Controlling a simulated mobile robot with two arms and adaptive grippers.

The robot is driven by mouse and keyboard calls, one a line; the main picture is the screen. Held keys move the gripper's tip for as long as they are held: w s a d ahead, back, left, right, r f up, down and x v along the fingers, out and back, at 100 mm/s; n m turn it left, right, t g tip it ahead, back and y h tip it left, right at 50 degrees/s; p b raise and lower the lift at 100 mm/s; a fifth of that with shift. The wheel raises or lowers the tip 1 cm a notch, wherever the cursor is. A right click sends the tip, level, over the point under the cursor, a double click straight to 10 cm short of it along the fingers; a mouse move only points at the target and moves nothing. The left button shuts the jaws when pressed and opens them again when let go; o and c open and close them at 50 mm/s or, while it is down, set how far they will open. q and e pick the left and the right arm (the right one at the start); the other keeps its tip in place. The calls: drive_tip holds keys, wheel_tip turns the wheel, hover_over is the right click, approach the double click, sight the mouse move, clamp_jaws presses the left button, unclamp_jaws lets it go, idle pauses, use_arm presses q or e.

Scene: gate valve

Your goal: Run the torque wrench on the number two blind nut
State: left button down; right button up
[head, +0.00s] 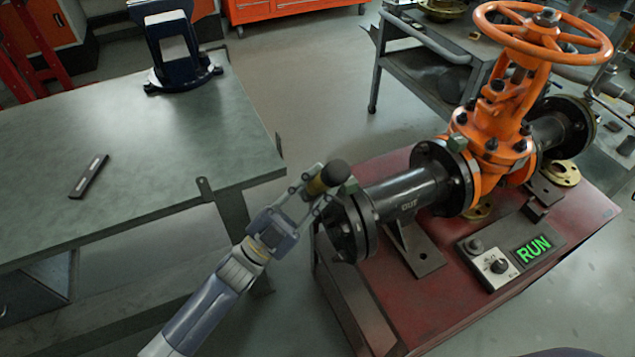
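My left gripper (308,192) reaches in from the lower left. It is shut on a short tool, likely the torque wrench (335,173), with a dark rounded end and a yellow-brown band. The tool is beside the upper left edge of the blind flange (345,240), at the near end of the black pipe marked OUT (403,195). I cannot tell whether the tool touches a nut. A greenish nut (350,187) shows at the flange's top rim. No nut numbers are readable, and the flange's outer face is mostly turned away. My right gripper is not in view.
The orange gate valve (495,130) with its handwheel (543,32) stands on the red bench (395,300). A control box (488,265) and a green RUN display (533,250) sit in front. The grey table (150,140) holds a dark stand (178,50) and flat bar (89,176).

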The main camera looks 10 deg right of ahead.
use_arm(q)
drive_tip(key=shift+s, duration=0.15)
idle(0.3)
drive_tip(key=shift+a, duration=0.2)
drive_tip(key=shift+s+a+p, duration=0.15)
drive_tip(key=shift+s+a, duration=0.05)
drive_tip(key=shift+a, duration=0.45)
drive_tip(key=shift+s+a+p, duration=0.1)
drive_tip(key=shift+s+a, duration=0.1)
drive_tip(key=shift+a, duration=0.5)
drive_tip(key=shift+s+a+p, duration=0.15)
drive_tip(key=shift+s+a, duration=0.05)
drive_tip(key=shift+a, duration=0.45)
